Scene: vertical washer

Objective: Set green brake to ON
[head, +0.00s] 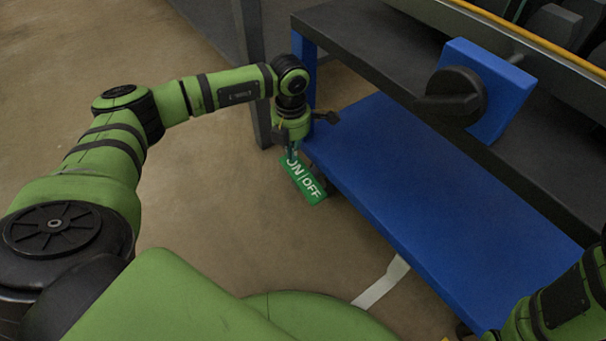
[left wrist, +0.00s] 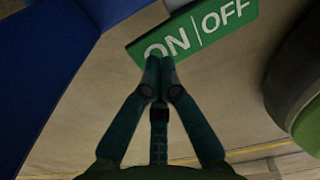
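A green plate with white ON|OFF lettering (head: 304,181) sits low by the left end of the blue shelf. It fills the top of the left wrist view (left wrist: 225,22). My left gripper (head: 292,155) points down at the plate's ON end. In the left wrist view its two fingers meet at their tips (left wrist: 160,68), over the lower edge of the word ON. I see nothing held between the tips. I cannot tell whether they touch the plate. A separate brake lever cannot be made out. My right arm shows at the lower right, but its fingers are out of view.
A blue shelf (head: 400,190) runs beside the left gripper under a dark worktop (head: 375,45). A blue block with a black round knob (head: 452,95) is on the worktop's front. The brown floor (head: 215,220) left of the plate is clear. A pale strip (head: 383,283) lies below the shelf.

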